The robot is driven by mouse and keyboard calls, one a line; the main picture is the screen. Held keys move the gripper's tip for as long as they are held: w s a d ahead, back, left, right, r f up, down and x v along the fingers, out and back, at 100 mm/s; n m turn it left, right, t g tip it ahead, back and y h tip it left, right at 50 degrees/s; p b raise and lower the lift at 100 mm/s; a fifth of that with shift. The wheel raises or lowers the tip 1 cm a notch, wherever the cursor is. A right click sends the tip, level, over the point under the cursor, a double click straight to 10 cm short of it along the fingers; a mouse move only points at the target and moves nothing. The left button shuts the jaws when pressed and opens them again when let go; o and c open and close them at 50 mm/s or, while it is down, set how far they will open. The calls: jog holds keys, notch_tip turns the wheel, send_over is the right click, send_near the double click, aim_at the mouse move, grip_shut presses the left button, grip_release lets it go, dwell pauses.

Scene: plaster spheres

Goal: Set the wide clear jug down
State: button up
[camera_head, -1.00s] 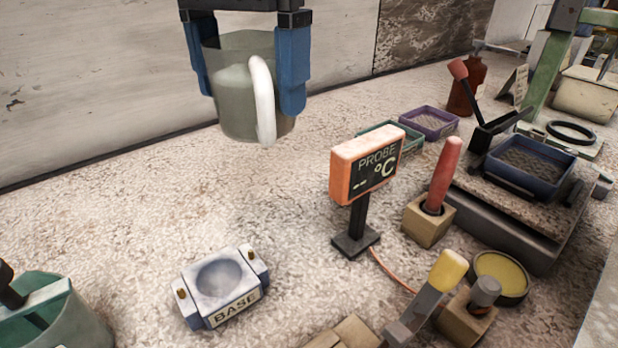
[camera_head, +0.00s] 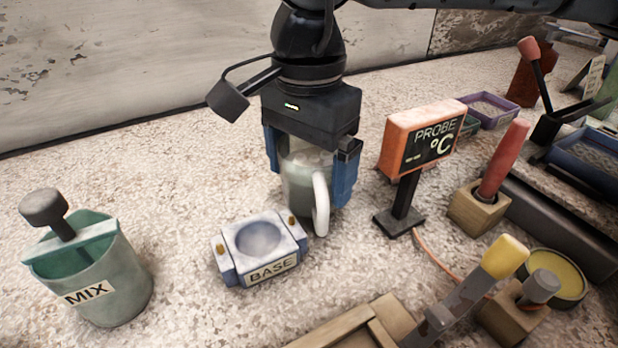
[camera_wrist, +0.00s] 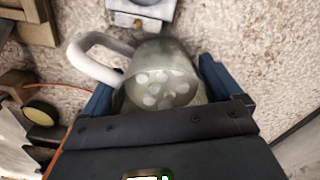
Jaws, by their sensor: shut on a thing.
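The wide clear jug (camera_head: 299,183) has a white handle and is upright between the blue fingers of my gripper (camera_head: 312,172), just behind and right of the BASE block. My gripper is shut on it from above, one finger on each side. The jug's bottom is low, at or close to the speckled table top (camera_head: 190,190); I cannot tell whether it touches. In the wrist view the jug (camera_wrist: 160,80) shows several pale round lumps inside, with its handle to the left.
The BASE block (camera_head: 262,245) stands close in front of the jug. The PROBE display (camera_head: 425,135) stands to its right. A green MIX bucket (camera_head: 110,280) is at the left. Tools in wooden blocks (camera_head: 478,207) crowd the right. Table to the left of the jug is clear.

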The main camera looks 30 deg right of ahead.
jog(key=shift+f, duration=0.95)
jog(key=shift+f, duration=0.15)
jog(key=o, duration=1.1)
